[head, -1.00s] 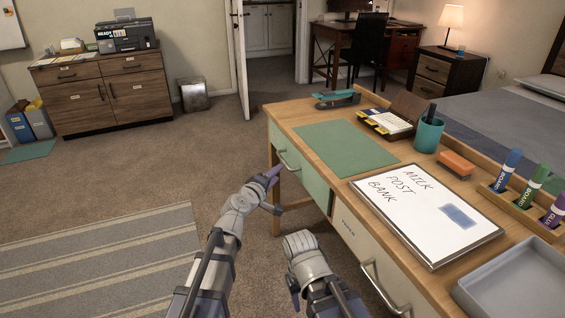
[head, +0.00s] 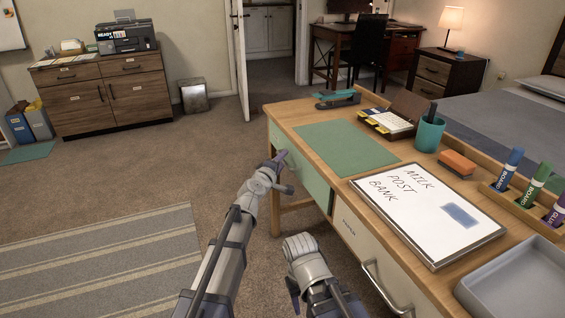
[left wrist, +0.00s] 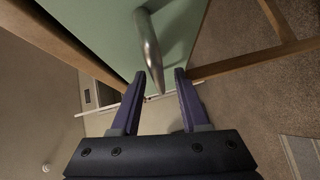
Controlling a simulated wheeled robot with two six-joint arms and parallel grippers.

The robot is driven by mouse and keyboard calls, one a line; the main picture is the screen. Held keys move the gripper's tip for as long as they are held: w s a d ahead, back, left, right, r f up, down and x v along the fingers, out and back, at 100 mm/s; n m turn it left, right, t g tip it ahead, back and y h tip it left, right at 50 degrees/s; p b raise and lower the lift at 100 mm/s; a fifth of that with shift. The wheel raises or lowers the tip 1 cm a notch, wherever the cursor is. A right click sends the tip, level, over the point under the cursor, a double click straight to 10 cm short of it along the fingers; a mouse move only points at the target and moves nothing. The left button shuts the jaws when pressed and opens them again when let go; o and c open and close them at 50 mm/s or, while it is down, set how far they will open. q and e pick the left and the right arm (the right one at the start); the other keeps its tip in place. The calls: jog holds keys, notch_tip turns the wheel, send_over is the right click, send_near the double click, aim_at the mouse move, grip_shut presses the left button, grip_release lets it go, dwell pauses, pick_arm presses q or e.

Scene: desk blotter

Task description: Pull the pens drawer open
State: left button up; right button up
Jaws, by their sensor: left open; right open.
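The pale green drawer front (head: 311,180) is at the far left of the desk's front and looks shut. I cannot read a label on it. Its metal handle (left wrist: 149,45) shows in the left wrist view; in the head view my left gripper covers most of it. My left gripper (head: 279,158) is at this handle, jaws open. In the left wrist view the handle's lower part lies between the two fingertips (left wrist: 159,76), which are not closed on it. My right gripper (head: 293,287) is low before the desk, open and empty, its fingers partly hidden.
A cream drawer (head: 372,254) with a metal handle and a label is to the right of the green one. The desk top holds a green blotter (head: 346,147), whiteboard (head: 425,212), pen cup (head: 429,134) and grey tray (head: 515,286).

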pick_arm(q)
jog(key=shift+w, duration=0.15)
grip_shut()
dwell(1.4)
